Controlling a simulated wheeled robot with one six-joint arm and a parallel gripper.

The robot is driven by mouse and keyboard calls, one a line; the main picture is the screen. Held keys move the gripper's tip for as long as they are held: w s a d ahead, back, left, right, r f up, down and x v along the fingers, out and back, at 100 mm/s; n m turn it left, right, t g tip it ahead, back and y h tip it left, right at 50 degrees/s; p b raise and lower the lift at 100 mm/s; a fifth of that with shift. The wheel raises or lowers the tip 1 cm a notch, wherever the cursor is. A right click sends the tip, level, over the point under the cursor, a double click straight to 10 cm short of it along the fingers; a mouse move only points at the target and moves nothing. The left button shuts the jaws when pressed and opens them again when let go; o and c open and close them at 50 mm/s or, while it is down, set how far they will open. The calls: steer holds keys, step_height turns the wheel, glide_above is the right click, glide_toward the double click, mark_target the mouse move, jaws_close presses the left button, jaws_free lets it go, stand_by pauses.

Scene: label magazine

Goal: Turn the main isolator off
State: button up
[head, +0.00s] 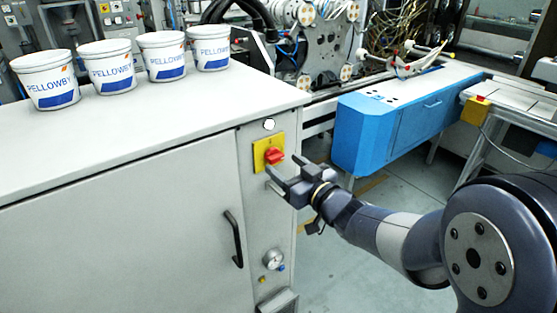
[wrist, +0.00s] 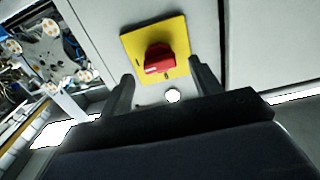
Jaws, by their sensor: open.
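The main isolator is a red rotary knob (head: 274,156) on a yellow square plate (head: 260,147), mounted on the narrow front panel of the grey cabinet. In the wrist view the red knob (wrist: 159,60) sits on the yellow plate (wrist: 178,34), with a pale mark on the knob's left end and small dark marks on the plate. My gripper (head: 273,178) is just in front of the knob in the head view. In the wrist view my gripper (wrist: 160,80) is open, its fingers on either side of the knob's lower area. I cannot tell whether either finger touches it.
The grey cabinet (head: 120,190) has a black door handle (head: 233,238) left of my gripper and a round gauge (head: 273,258) below. Several white buckets (head: 112,70) stand on its top. A blue machine unit (head: 400,115) is to the right, with open floor between.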

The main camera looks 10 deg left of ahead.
mark_target(278, 160)
steer(key=shift+x, duration=1.85)
steer(key=shift+c, duration=0.6)
steer(key=c, duration=0.9)
